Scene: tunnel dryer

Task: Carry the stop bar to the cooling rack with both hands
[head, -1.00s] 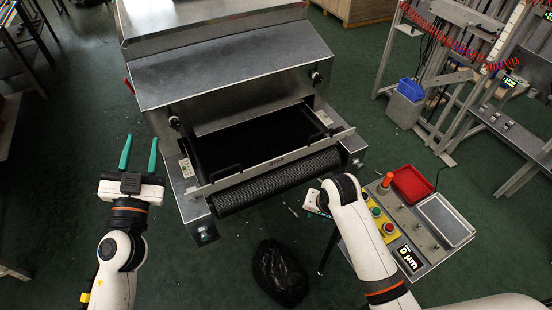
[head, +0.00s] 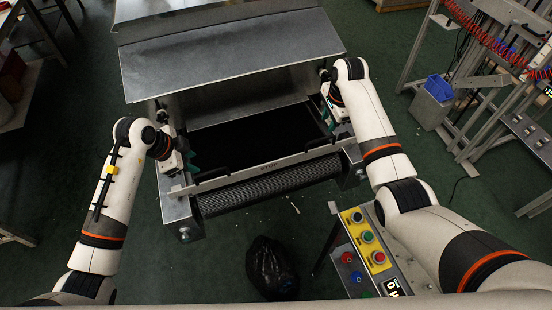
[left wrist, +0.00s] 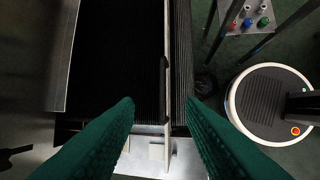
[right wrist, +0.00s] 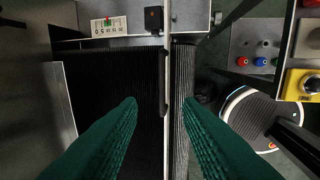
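The stop bar (head: 268,166) is a long, thin metal bar with two dark handles, lying across the front of the dryer's black belt. My left gripper (head: 192,161) is near the bar's left end and my right gripper (head: 331,118) near its right end. In the left wrist view the bar (left wrist: 167,75) runs between the open green fingers (left wrist: 160,101). In the right wrist view it (right wrist: 167,75) also runs between the open fingers (right wrist: 160,102). Both grippers are empty and appear above the bar; the exact gap is unclear. I cannot identify the cooling rack with certainty.
The dryer's metal hood (head: 230,65) rises behind the belt. A control panel with coloured buttons (head: 366,238) stands right of the dryer front, and a black bag (head: 272,268) lies on the floor before it. A metal frame with a blue bin (head: 438,87) stands at the right.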

